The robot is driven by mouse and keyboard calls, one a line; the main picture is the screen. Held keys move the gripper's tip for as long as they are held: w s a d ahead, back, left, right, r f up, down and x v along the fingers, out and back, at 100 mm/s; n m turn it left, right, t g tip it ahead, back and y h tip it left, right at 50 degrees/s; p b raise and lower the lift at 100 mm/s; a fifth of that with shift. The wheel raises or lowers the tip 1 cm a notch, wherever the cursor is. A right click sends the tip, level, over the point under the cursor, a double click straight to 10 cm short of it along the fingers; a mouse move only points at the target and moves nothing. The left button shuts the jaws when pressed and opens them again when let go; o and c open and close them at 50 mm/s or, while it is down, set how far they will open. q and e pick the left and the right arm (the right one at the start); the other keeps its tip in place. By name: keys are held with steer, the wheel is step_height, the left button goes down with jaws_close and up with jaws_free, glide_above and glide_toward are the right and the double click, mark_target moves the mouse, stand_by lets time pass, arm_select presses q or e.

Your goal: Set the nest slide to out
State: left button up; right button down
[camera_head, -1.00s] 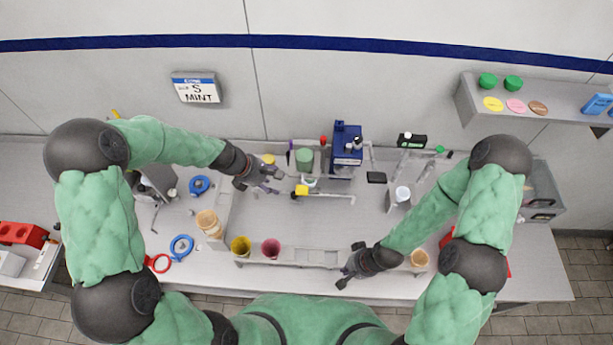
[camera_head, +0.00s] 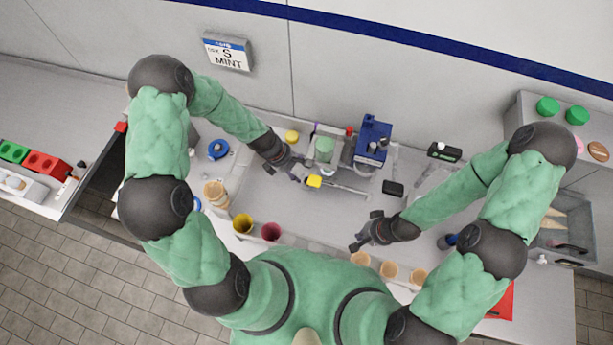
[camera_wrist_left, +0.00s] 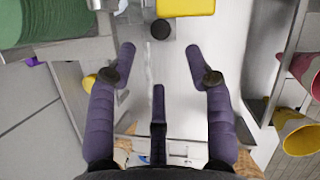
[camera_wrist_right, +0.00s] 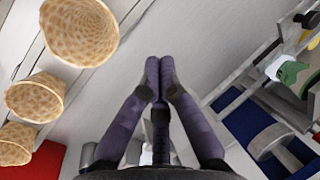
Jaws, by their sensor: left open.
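A yellow block (camera_head: 314,181), probably the nest slide's handle, sits at the left end of a grey rail (camera_head: 347,187) in front of the blue machine (camera_head: 373,138). The "nest slide" label is not readable. My left gripper (camera_head: 299,173) is open and empty, just left of the yellow block. In the left wrist view, the yellow block (camera_wrist_left: 185,6) and a black knob (camera_wrist_left: 161,29) lie beyond my spread fingertips (camera_wrist_left: 160,55), apart from them. My right gripper (camera_head: 356,244) is shut and empty, by the cone rack; its fingertips (camera_wrist_right: 159,66) meet in the right wrist view.
A green cylinder (camera_head: 324,149) stands behind the yellow block. Yellow (camera_head: 242,223) and magenta (camera_head: 271,231) cups stand at the front left. Waffle cones (camera_head: 390,270) line the front right rack. A black block (camera_head: 393,188) lies right of the rail. The central tabletop (camera_head: 320,215) is clear.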

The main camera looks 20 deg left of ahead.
mark_target(306, 181)
arm_select(q)
steer(key=b+x, duration=0.1)
steer(key=x, duration=0.8)
jaws_close()
